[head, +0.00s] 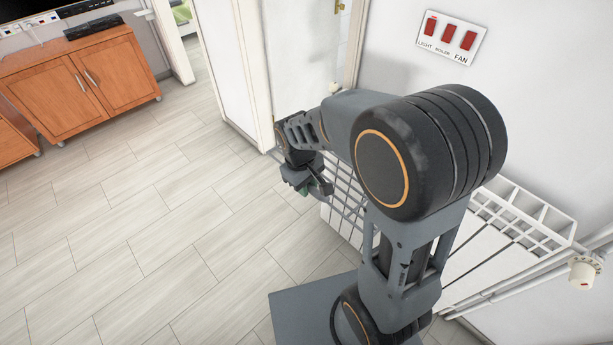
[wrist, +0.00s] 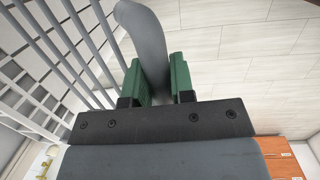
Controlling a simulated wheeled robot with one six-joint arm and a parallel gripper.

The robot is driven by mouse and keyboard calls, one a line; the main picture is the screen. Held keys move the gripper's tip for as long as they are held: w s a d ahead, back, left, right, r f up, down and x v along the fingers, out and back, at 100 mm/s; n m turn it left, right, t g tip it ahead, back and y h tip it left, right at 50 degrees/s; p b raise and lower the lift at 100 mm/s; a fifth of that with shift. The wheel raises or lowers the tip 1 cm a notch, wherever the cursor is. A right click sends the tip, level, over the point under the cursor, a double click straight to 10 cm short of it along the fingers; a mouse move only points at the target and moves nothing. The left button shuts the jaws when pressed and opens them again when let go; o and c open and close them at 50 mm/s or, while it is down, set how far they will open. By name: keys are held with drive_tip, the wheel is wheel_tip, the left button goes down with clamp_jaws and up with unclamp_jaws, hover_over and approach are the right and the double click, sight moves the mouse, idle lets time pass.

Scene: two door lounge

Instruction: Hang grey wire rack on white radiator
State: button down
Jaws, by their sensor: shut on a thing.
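The grey wire rack shows as thin grey bars (head: 342,202) beside my gripper in the head view, partly hidden behind my arm. In the wrist view its grey bars (wrist: 72,45) run along the left. My gripper (head: 309,188) is shut on a thick grey tube of the rack (wrist: 147,38), between its green finger pads (wrist: 160,82). The white radiator (head: 470,262) stands low along the wall at right, with an open grid on top. My arm covers its middle. Whether the rack touches or hooks over the radiator, I cannot tell.
White pipes and a valve (head: 583,273) are at the radiator's right end. A red switch panel (head: 451,38) is on the wall above. A white door (head: 305,45) stands behind my gripper. A wooden cabinet (head: 85,85) is at far left; the tiled floor between is clear.

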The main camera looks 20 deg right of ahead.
drive_tip(key=shift+w+d+f, duration=0.1)
drive_tip(key=shift+w+d, duration=0.1)
drive_tip(key=shift+d, duration=0.2)
approach(345, 166)
drive_tip(key=shift+s+d+f, duration=0.1)
drive_tip(key=shift+d+f, duration=0.1)
drive_tip(key=shift+f, duration=0.65)
drive_tip(key=shift+s+d+f, duration=0.1)
drive_tip(key=shift+d+f, duration=0.15)
drive_tip(key=shift+f, duration=0.55)
drive_tip(key=shift+s+d+f, duration=0.1)
drive_tip(key=shift+d+f, duration=0.1)
drive_tip(key=shift+f, duration=0.65)
drive_tip(key=shift+a+f+b, duration=0.1)
drive_tip(key=shift+f+b, duration=0.85)
drive_tip(key=shift+f, duration=0.75)
drive_tip(key=c, duration=0.9)
unclamp_jaws()
